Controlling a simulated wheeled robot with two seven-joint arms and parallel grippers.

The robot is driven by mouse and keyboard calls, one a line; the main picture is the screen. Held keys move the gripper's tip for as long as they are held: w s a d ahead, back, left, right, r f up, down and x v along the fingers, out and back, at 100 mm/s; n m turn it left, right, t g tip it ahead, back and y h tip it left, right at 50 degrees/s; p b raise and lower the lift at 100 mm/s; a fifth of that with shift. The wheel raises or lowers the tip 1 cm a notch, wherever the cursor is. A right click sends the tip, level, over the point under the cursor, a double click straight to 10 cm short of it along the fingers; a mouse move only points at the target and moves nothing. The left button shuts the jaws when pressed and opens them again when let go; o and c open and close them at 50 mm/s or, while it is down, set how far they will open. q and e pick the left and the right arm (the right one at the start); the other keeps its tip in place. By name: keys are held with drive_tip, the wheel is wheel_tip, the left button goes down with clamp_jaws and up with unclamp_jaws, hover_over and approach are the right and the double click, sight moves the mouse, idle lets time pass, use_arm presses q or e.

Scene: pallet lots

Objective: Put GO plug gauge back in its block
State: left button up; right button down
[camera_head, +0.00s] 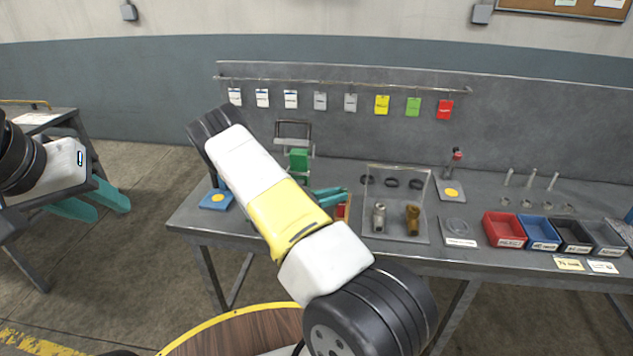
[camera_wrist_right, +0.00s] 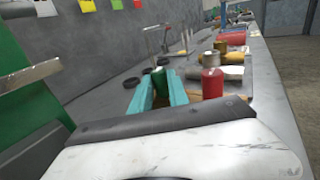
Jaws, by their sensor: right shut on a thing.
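My right gripper (camera_head: 328,195) reaches over the bench from behind my white and yellow forearm. In the right wrist view, its teal fingers (camera_wrist_right: 160,84) are shut on a green cylinder, the GO plug gauge (camera_wrist_right: 160,76), with its top showing between them. Its lower end is hidden. An upright red cylinder (camera_wrist_right: 212,83) stands just right of the fingers. A small wooden, red-marked piece (camera_head: 343,210), which may be the gauge block, shows beside the gripper in the head view, mostly hidden by my arm. My left gripper (camera_head: 92,204) is open and empty, off the bench at the left.
A green press (camera_head: 298,160) stands behind my forearm. Red (camera_head: 504,229), blue (camera_head: 539,231) and black bins line the front right.

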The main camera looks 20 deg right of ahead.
drive_tip(key=c, duration=1.3)
unclamp_jaws()
drive_tip(key=shift+o, duration=0.2)
drive_tip(key=shift+r, duration=0.2)
drive_tip(key=a, duration=1.1)
drive_tip(key=shift+s+a+r, duration=0.2)
drive_tip(key=shift+a+r, duration=0.15)
drive_tip(key=shift+r, duration=0.05)
drive_tip(key=s+a+r+m+t+y, duration=0.2)
drive_tip(key=s+a+r+m+y, duration=0.1)
drive_tip(key=s+r+m+y, duration=0.3)
drive_tip(key=s+a+r+m+t+y, duration=0.1)
drive_tip(key=s+a+r+m+y, duration=0.2)
drive_tip(key=s+r+m+y, duration=0.3)
drive_tip(key=s+a+r+m+t+y, duration=0.2)
drive_tip(key=s+a+r+m+y, duration=0.2)
drive_tip(key=s+r+y, duration=0.4)
drive_tip(key=s+r+m, duration=0.1)
drive_tip(key=s+r, duration=0.4)
drive_tip(key=r, duration=0.4)
drive_tip(key=shift+s+r+m+t, duration=0.15)
drive_tip(key=shift+r+m+t, duration=0.15)
drive_tip(key=shift+m, duration=0.1)
